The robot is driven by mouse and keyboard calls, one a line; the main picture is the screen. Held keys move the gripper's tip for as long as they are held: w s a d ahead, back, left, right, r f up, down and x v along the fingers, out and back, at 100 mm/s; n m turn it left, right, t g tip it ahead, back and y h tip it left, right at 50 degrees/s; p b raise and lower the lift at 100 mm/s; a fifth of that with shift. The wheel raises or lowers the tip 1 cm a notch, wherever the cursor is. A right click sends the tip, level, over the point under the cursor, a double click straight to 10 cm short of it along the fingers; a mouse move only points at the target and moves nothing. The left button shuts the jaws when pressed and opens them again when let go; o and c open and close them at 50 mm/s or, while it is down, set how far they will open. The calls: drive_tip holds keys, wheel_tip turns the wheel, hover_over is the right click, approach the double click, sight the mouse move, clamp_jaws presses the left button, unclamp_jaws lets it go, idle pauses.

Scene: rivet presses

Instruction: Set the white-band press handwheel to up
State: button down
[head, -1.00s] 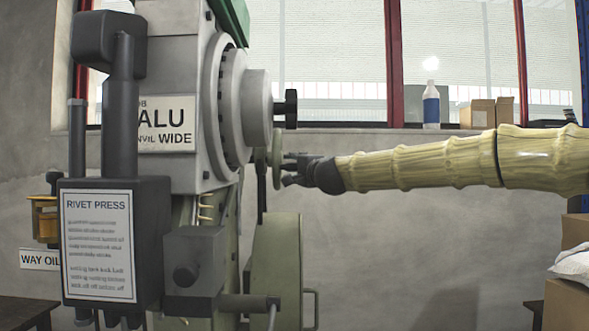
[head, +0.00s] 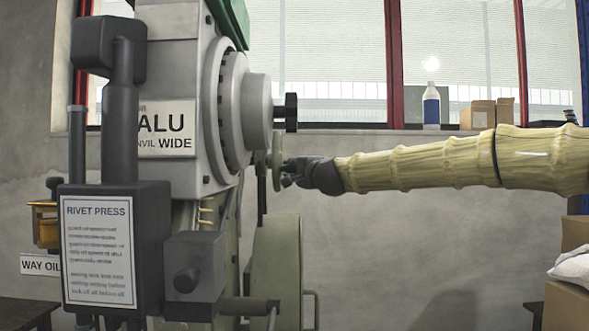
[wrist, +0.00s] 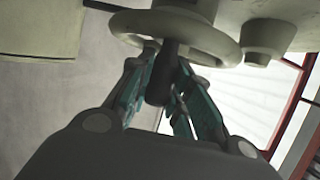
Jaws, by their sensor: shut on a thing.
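The pale green handwheel (head: 275,157) shows edge-on at the right side of the grey-green rivet press (head: 175,70). In the wrist view the round handwheel (wrist: 205,40) is seen from below, with a dark handle (wrist: 158,88) sticking out from its rim. My gripper (head: 284,176) reaches in from the right. In the wrist view its teal-sided fingers (wrist: 163,88) are shut on the handle, one to each side. The fingertips partly hide the handle in the head view. I cannot make out a white band on the press.
A dark box with a RIVET PRESS sheet (head: 98,245) stands at the front left. A dark knob (head: 286,112) juts out just above the handwheel. A green rounded housing (head: 277,270) is below. A bottle (head: 431,106) and cartons (head: 480,114) stand on the window sill.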

drive_tip(key=shift+r+p, duration=0.3)
drive_tip(key=shift+p, duration=0.05)
